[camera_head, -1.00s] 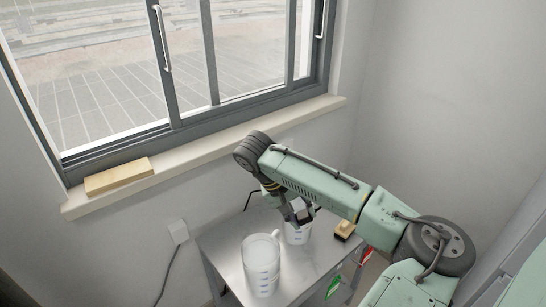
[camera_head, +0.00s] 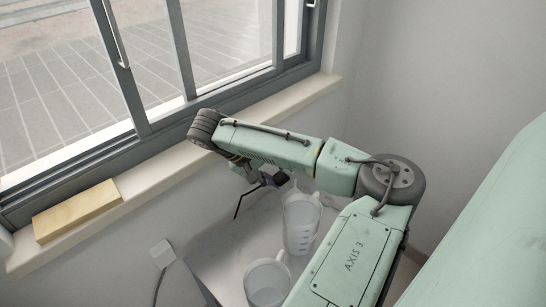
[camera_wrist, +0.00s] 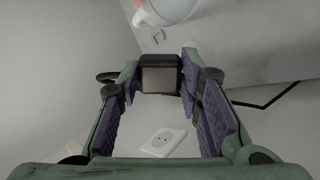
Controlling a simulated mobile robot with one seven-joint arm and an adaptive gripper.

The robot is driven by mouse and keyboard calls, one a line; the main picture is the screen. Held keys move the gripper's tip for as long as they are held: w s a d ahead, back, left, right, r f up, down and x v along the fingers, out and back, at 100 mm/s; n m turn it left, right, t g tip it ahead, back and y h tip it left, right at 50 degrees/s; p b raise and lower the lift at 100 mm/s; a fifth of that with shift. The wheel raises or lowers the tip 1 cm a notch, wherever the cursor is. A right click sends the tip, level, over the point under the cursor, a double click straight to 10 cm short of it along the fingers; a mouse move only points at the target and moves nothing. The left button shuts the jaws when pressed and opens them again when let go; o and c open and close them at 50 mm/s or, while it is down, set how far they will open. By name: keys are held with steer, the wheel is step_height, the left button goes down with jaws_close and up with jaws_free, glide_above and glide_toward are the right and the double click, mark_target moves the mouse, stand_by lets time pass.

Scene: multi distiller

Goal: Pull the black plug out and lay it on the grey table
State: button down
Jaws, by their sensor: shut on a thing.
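My gripper (camera_wrist: 160,72) is shut on the black plug (camera_wrist: 160,80), which sits between the fingertips in the wrist view. A black cable (camera_wrist: 268,103) shows to the right of the fingers. A white wall socket (camera_wrist: 163,142) shows below the plug, apart from it, with its holes bare. The grey table (camera_wrist: 250,40) fills the upper right of the wrist view. In the head view my gripper (camera_head: 274,181) is at the wall side of the table (camera_head: 222,258), behind the jugs, and a bent piece of black cable (camera_head: 240,203) hangs beside it. The plug is hard to make out there.
Two clear measuring jugs, one farther back (camera_head: 300,225) and one nearer (camera_head: 267,285), stand on the table close to my arm. A white plug at a wall outlet (camera_head: 162,250) is at left. A wooden block (camera_head: 76,211) lies on the windowsill (camera_head: 165,172). Bare tabletop shows left of the jugs.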

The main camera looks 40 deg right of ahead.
steer(key=shift+s+f, duration=0.1)
steer(key=shift+f, duration=6.3)
steer(key=shift+f+b, duration=1.65)
steer(key=shift+f, duration=0.9)
steer(key=c, duration=1.1)
jaws_free()
steer(key=shift+o, duration=0.2)
step_height(320, 180, up, 10)
